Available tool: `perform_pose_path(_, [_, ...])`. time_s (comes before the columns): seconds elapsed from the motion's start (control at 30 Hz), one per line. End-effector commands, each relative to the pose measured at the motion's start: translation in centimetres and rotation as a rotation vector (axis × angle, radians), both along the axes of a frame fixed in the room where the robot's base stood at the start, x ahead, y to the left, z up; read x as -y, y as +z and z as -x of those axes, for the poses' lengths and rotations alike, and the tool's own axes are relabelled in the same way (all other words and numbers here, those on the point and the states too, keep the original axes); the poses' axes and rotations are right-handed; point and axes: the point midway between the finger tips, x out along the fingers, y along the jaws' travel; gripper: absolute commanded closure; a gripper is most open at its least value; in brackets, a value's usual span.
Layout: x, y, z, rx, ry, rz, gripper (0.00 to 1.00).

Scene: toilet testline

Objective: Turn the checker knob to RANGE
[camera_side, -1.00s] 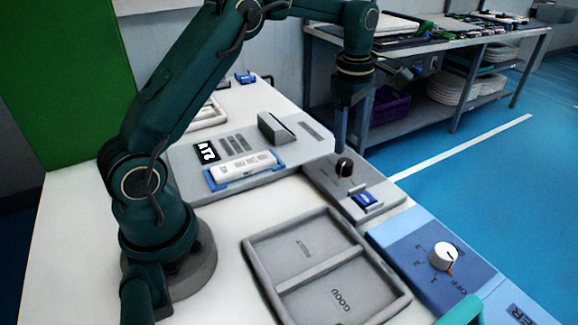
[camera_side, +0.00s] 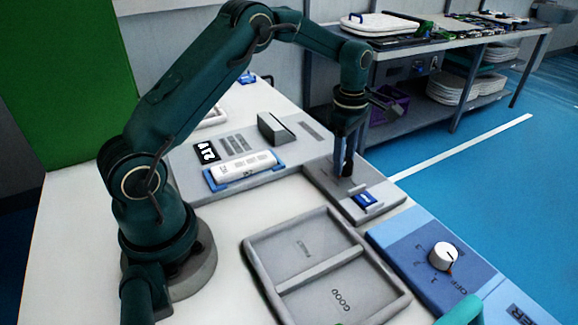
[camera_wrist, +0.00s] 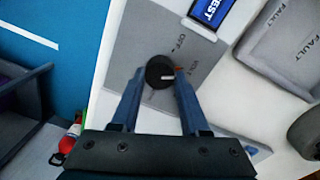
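The checker (camera_side: 322,182) is a grey box with a blue display (camera_side: 364,201) near the table's right edge. In the wrist view my two blue fingers (camera_wrist: 159,82) stand apart, one on each side of the knob. A slim gap seems to show; contact is not clear.
A blue power box (camera_side: 409,262) with a white knob (camera_side: 441,256) stands at the front right. A two-part grey tray (camera_side: 257,262) lies in front of the checker. A white device (camera_side: 242,166) sits in a blue holder behind the tray.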

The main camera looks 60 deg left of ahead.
Motion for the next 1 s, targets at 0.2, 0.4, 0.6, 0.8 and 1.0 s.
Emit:
perform_pose_path(0.2, [0.02,0.04,0.05,-0.002,-0.003,0.001,1.00])
perform_pose_path(0.4, [0.01,0.06,0.03,-0.003,-0.045,0.001,1.00])
perform_pose_path(0.6, [-0.02,0.07,-0.03,-0.003,-0.161,0.000,1.00])
perform_pose_path(0.8, [-0.06,0.08,-0.09,-0.003,-0.336,0.001,1.00])
perform_pose_path(1.0, [-0.09,0.08,-0.13,-0.004,-0.524,0.001,1.00])
